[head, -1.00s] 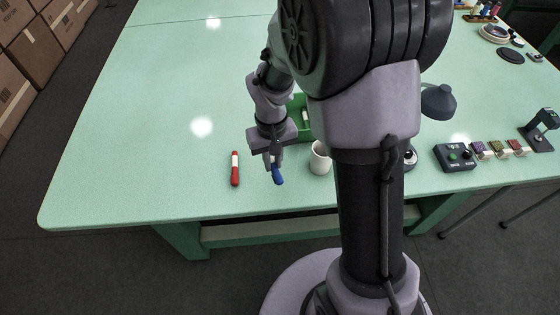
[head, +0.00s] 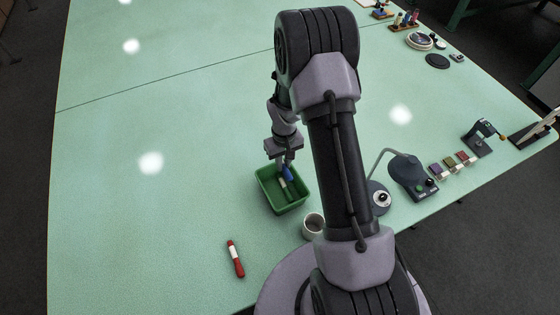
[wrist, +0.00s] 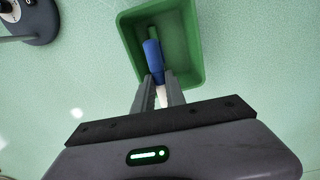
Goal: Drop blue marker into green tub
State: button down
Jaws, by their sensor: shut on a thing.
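The blue marker (head: 287,173) is held in my gripper (head: 284,164), over the green tub (head: 269,201). In the wrist view the blue marker (wrist: 153,58) points away from my gripper (wrist: 158,92), its white part between the fingers. The green tub (wrist: 194,40) lies beneath it in that view, its open top facing me. The exact height of the blue marker above the tub floor cannot be told.
A white mug (head: 313,225) stands close to the tub's lower right. A red marker (head: 235,258) lies to the lower left. A lamp (head: 404,170) and small samples (head: 450,163) are to the right. The table's left side is clear.

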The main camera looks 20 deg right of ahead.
aim_at(285, 168)
jog(key=shift+s+f+b, duration=0.5)
jog(key=shift+s+f, duration=0.05)
jog(key=shift+s, duration=0.25)
notch_tip(285, 168, down, 4)
jog(key=shift+f+b, duration=0.25)
jog(key=shift+b, duration=0.9)
jog(key=c, duration=1.3)
grip_release()
jog(key=shift+w, duration=0.1)
notch_tip(285, 168, up, 18)
jog(key=p, duration=0.3)
jog(key=shift+f, duration=0.2)
